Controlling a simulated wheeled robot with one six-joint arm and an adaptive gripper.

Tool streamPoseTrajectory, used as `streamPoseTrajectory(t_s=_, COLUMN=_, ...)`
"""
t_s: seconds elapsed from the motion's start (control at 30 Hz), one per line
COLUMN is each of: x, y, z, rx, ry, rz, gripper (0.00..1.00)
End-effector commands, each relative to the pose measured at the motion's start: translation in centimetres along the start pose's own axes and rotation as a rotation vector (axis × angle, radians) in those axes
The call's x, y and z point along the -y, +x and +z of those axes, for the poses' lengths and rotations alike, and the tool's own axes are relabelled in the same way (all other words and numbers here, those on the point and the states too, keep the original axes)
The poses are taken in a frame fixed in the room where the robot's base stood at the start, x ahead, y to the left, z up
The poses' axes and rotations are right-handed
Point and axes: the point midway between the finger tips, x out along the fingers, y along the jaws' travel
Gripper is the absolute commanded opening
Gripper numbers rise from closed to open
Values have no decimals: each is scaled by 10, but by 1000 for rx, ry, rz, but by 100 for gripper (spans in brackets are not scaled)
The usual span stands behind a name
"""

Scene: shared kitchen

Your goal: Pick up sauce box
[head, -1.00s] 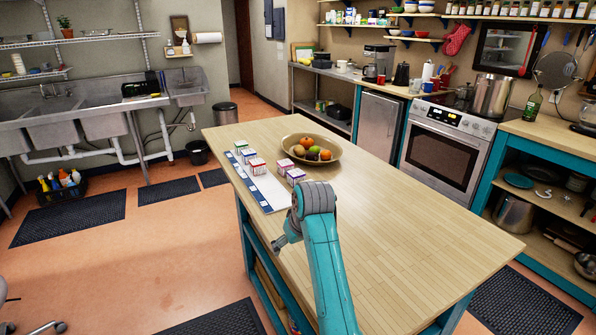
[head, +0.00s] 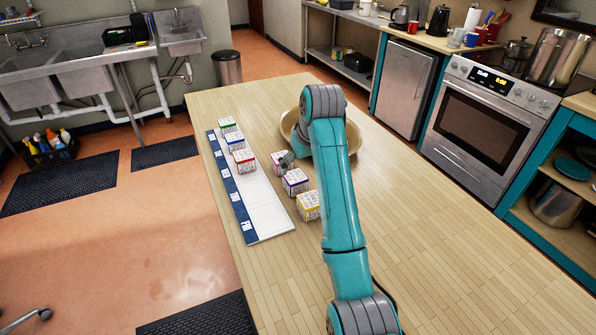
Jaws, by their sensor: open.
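Several small white boxes with coloured tops are on the wooden island; I cannot read which one is the sauce box. A green-topped box (head: 227,124), a blue-topped box (head: 235,142) and a red-topped box (head: 244,160) stand in a row on the white and blue strip board (head: 267,220). To their right are another red-topped box (head: 277,163), a purple-topped box (head: 295,182) and a yellow-topped box (head: 308,206).
A round bowl (head: 354,141) stands behind my arm, its fruit hidden. The wooden island top (head: 440,240) is clear to the right and front. A stove (head: 485,125) and a fridge (head: 405,85) stand beyond it.

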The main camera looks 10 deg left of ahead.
Motion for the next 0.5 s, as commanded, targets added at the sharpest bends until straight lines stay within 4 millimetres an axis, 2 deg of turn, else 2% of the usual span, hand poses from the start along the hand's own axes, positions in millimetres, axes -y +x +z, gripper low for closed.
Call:
streamPoseTrajectory(t_s=0.3, x=0, y=44, z=0, rx=3, ry=0, rz=-1, gripper=91)
streamPoseTrajectory(t_s=0.5, x=0, y=56, z=0, rx=2, ry=0, rz=-1, gripper=91)
